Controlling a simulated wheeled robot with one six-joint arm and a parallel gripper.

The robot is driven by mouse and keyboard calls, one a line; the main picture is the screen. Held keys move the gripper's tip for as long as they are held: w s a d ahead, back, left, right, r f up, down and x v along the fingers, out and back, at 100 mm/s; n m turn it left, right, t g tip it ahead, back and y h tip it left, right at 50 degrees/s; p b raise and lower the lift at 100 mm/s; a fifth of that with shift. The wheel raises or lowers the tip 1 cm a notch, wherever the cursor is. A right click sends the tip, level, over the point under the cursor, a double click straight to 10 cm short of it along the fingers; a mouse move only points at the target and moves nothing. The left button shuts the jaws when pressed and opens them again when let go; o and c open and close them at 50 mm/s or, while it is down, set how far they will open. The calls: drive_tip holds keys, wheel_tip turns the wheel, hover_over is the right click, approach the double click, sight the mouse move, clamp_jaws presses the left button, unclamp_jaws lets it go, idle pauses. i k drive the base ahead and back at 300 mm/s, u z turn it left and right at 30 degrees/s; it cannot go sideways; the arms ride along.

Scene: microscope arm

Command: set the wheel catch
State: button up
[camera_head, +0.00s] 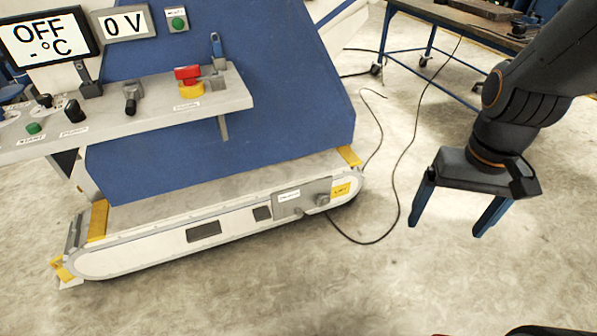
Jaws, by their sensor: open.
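My gripper (446,229) hangs at the right of the view with its two blue fingers pointing down, wide apart and empty. On the right part of that base is a grey plate (290,205) with a white label and small grey knob-like parts (322,199). A yellow label (341,189) is beside it. This may be the wheel catch, but the label text is too small to read. The gripper touches nothing.
A control shelf (150,112) with a red and yellow switch (188,80), levers and buttons juts from the blue machine body (290,125). Displays read OFF and 0 V. A black cable (398,190) lies on the floor between base and gripper. A wheeled table (450,25) stands behind.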

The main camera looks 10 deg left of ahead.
sight(297, 211)
drive_tip(key=z, duration=0.05)
drive_tip(key=k, duration=0.6)
drive_tip(key=u, duration=0.65)
drive_tip(key=i, duration=1.75)
drive_tip(key=u, duration=1.1)
drive_tip(key=k, duration=1.45)
drive_tip(key=z, duration=0.75)
